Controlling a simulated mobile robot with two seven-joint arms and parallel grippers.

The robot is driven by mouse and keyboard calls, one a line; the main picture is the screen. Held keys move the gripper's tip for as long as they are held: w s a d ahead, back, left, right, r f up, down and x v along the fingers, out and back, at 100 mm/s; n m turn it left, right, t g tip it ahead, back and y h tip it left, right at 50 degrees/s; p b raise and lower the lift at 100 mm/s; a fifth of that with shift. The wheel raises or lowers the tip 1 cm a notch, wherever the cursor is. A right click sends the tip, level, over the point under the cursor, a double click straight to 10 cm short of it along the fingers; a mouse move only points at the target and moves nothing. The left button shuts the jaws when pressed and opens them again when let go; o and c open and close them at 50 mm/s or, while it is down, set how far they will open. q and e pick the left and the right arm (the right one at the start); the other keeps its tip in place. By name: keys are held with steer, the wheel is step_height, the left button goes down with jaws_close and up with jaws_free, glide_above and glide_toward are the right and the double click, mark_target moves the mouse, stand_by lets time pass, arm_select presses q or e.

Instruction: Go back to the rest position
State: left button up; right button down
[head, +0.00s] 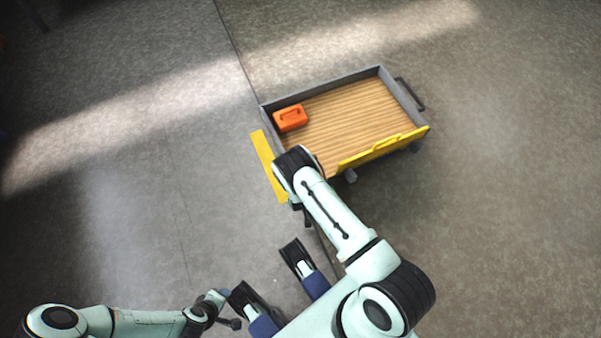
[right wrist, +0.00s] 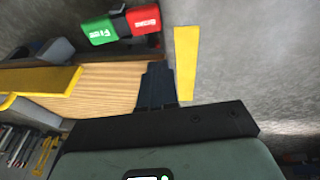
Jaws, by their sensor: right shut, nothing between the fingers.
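My right arm reaches from the lower right to the near left corner of a grey cart (head: 325,85) in the head view. My right gripper is mostly hidden there behind its wrist; in the right wrist view its dark fingers (right wrist: 157,86) are together with nothing between them, in front of the cart's wooden bed (right wrist: 110,85). My left arm lies low at the bottom left of the head view, and its gripper (head: 222,300) is small and partly hidden, so its opening is unclear.
An orange box (head: 291,118) sits in the cart's left corner. A yellow strip (head: 265,158) lies along the cart's left side, close to my right wrist. A yellow panel (head: 385,147) stands on the near side. The floor left of the cart is clear.

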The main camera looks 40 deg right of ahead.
steer(key=s+a+r+m+g+y, duration=0.15)
steer(key=s+a+r+y, duration=0.35)
steer(key=s+a+r, duration=0.75)
arm_select(q)
steer(key=s+d+r+g+p, duration=0.1)
steer(key=s+r+p, duration=0.2)
steer(key=r+p, duration=0.6)
steer(key=s+d+r+g+h+p, duration=0.1)
steer(key=s+d+r+p, duration=0.1)
steer(key=r+p, duration=0.7)
steer(key=shift+s+m+g, duration=0.3)
steer(key=shift+s+g, duration=0.1)
steer(key=shift+s, duration=0.15)
arm_select(e)
steer(key=s+a+r+g, duration=0.1)
steer(key=s+r, duration=0.3)
steer(key=r, duration=0.6)
steer(key=s+a+r+g+y, duration=0.1)
steer(key=s+r, duration=0.2)
steer(key=r, duration=0.7)
steer(key=shift+s, duration=0.4)
steer(key=shift+s+f, duration=0.1)
arm_select(q)
steer(key=shift+d, duration=0.1)
arm_select(e)
steer(key=shift+m, duration=0.25)
